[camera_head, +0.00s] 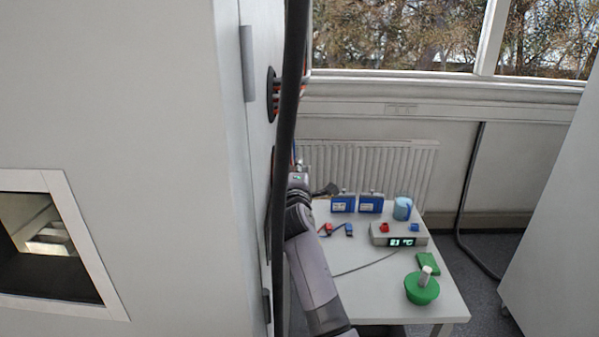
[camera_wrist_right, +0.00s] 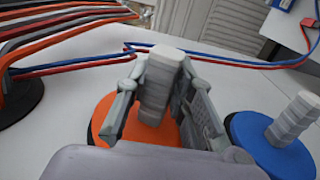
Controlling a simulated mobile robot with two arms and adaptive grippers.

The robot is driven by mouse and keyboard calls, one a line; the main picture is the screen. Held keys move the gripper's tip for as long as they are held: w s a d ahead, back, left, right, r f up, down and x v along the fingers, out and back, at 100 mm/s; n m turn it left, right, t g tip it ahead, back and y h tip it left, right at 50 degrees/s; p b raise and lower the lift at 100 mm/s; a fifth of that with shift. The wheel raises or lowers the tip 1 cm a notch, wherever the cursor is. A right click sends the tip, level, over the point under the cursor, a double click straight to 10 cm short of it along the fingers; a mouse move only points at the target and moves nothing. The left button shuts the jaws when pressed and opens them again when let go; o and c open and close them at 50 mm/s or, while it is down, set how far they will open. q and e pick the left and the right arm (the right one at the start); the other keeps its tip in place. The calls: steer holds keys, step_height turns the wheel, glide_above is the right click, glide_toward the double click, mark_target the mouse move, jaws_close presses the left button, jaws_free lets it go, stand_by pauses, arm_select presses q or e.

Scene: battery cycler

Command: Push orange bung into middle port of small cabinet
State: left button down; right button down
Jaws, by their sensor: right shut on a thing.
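The orange bung (camera_wrist_right: 104,118) is a round orange disc with a ribbed grey handle. My right gripper (camera_wrist_right: 160,78) is shut on that handle, one finger on each side. The disc faces the white side of the cabinet (camera_wrist_right: 70,95); I cannot tell how deep it sits, and its port is hidden behind it. In the head view my right arm reaches up to the cabinet's side wall (camera_head: 260,130), and its gripper is mostly hidden behind a black vertical bar. My left gripper is not in view.
A blue bung (camera_wrist_right: 265,145) with a grey handle is right of the orange one. Coloured cables (camera_wrist_right: 60,45) enter a black port at left. A white table (camera_head: 375,290) holds a green bung (camera_head: 421,290), a display box (camera_head: 398,235) and blue boxes (camera_head: 343,203).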

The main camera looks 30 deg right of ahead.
steer(key=shift+w+a+r, duration=0.1)
steer(key=shift+w+a, duration=0.1)
steer(key=shift+a, duration=0.1)
steer(key=c, duration=1.3)
jaws_free()
steer(key=shift+o, duration=0.3)
steer(key=o, duration=1.2)
steer(key=shift+o, duration=0.2)
steer(key=shift+a, duration=0.1)
